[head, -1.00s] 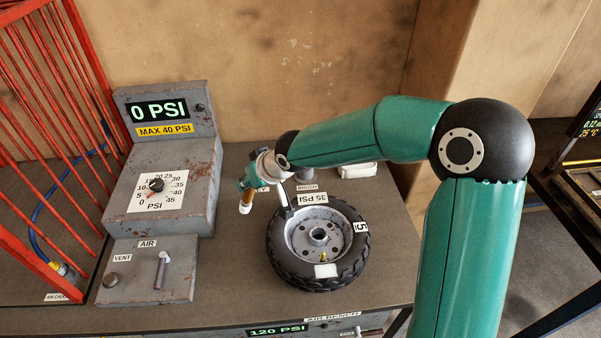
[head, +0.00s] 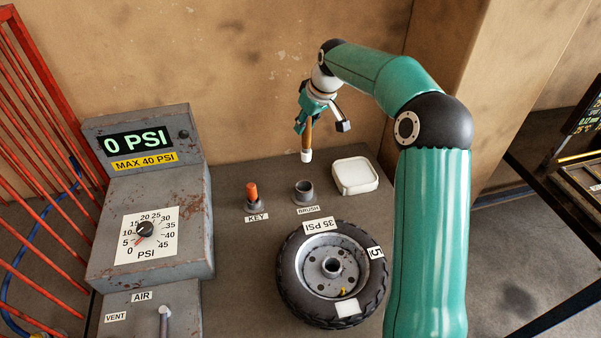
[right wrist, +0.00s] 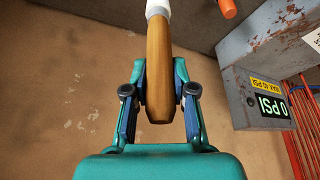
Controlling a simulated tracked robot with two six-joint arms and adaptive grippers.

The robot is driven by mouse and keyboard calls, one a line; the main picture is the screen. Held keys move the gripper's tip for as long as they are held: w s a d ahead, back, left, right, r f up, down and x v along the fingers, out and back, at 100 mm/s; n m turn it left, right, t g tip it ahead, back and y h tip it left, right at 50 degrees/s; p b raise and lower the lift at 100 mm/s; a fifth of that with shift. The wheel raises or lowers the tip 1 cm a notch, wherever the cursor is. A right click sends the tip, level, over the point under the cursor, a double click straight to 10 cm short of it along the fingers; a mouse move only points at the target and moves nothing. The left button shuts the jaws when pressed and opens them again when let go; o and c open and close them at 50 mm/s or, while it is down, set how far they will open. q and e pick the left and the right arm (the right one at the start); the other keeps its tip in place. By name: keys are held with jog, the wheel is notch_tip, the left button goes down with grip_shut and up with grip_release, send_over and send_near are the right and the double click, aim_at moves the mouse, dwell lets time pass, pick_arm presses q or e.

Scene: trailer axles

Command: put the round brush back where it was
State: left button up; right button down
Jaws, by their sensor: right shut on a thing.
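The round brush (head: 308,140) has a wooden handle and a white tip. It hangs tip down, nearly upright, in my right gripper (head: 313,112), which is shut on its handle. It also shows in the right wrist view (right wrist: 159,60), between the two fingers of the right gripper (right wrist: 160,92). The brush is in the air above the bench. A grey round holder (head: 304,192) with a BRUSH label stands empty on the bench, below the white tip and apart from it. My left gripper is not in view.
An orange-handled key (head: 252,194) stands in its holder left of the brush holder. A white dish (head: 355,175) lies to the right. A tyred wheel (head: 333,274) lies in front. The grey PSI box (head: 155,200) and red cage (head: 40,130) are at left.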

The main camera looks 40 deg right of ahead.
aim_at(306, 152)
jog(key=f, duration=0.5)
jog(key=f+p, duration=0.1)
jog(key=f, duration=0.5)
jog(key=shift+w+a+f, duration=0.15)
jog(key=shift+w+f, duration=0.05)
jog(key=shift+f, duration=0.1)
notch_tip(306, 152, down, 4)
jog(key=shift+f+p, duration=0.1)
jog(key=shift+p, duration=0.3)
jog(key=c, duration=1)
grip_release()
jog(key=shift+o, duration=0.2)
